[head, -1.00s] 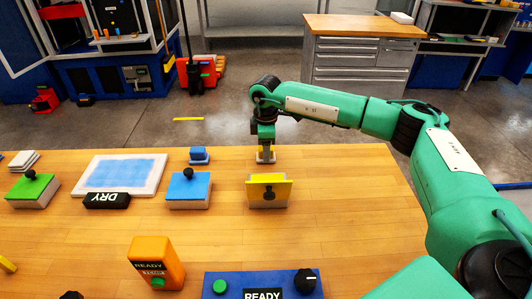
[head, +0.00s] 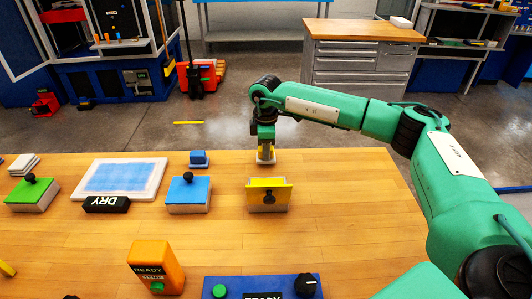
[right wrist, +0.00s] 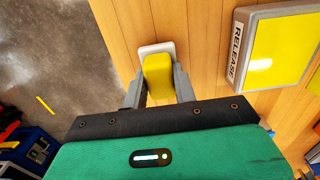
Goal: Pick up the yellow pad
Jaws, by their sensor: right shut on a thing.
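The yellow pad (right wrist: 157,75) is a small yellow block between the two grey fingers of my right gripper (right wrist: 159,88) in the right wrist view. A white base (right wrist: 150,48) shows under its far end. In the head view my right gripper (head: 265,152) points down at the back edge of the wooden table, shut on the pad, which is mostly hidden by the fingers. The white base (head: 264,162) shows just below them. I cannot tell whether it touches the table. My left gripper is not in view.
A small blue pad (head: 199,158) and a blue-topped box (head: 188,190) are to the left. The table's right side is clear.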

